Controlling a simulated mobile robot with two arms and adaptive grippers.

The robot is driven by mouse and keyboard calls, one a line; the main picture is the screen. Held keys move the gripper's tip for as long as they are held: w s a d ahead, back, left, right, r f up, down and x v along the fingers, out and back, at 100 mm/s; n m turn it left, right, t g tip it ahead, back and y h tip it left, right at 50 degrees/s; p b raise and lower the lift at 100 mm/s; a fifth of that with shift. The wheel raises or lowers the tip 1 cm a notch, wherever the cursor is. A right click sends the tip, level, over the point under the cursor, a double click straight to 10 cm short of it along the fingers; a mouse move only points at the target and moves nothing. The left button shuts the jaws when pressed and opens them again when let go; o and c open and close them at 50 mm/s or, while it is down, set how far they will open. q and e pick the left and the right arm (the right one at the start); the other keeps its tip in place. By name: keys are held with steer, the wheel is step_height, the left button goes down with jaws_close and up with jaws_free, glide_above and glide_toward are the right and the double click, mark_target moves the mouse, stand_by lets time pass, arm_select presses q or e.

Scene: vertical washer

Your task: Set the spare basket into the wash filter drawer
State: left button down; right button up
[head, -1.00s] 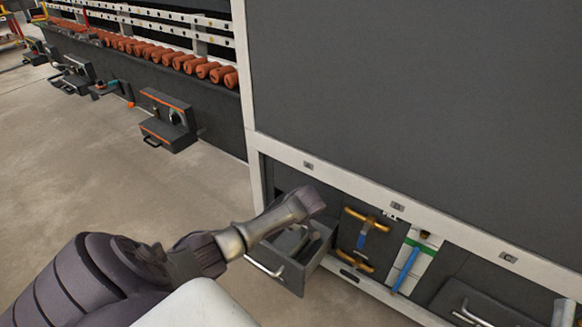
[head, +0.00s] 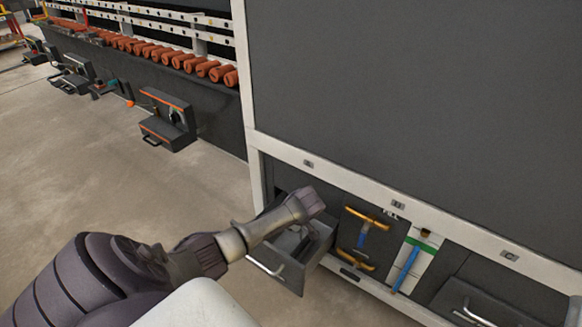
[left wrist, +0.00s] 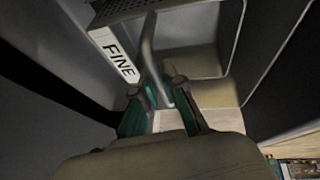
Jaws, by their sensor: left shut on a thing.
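The open grey drawer (head: 292,277) sticks out at the lower left corner of the dark machine, with a pale bar handle on its front. My left gripper (left wrist: 164,103) is shut on the grey bar handle of the basket (left wrist: 117,54), which has a white plate reading FINE and a dark perforated top. In the left wrist view the drawer's grey walls and paler floor surround the basket's right side. In the head view my left wrist is above the drawer and hides much of its inside. I cannot tell whether the basket touches the drawer floor. My right gripper is not in view.
The machine's white frame (head: 350,185) runs just above. Open floor lies left.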

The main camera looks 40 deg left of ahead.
arm_select(q)
steer(key=c, duration=1.2)
jaws_free()
steer(key=v, duration=1.2)
steer(key=shift+f, duration=0.1)
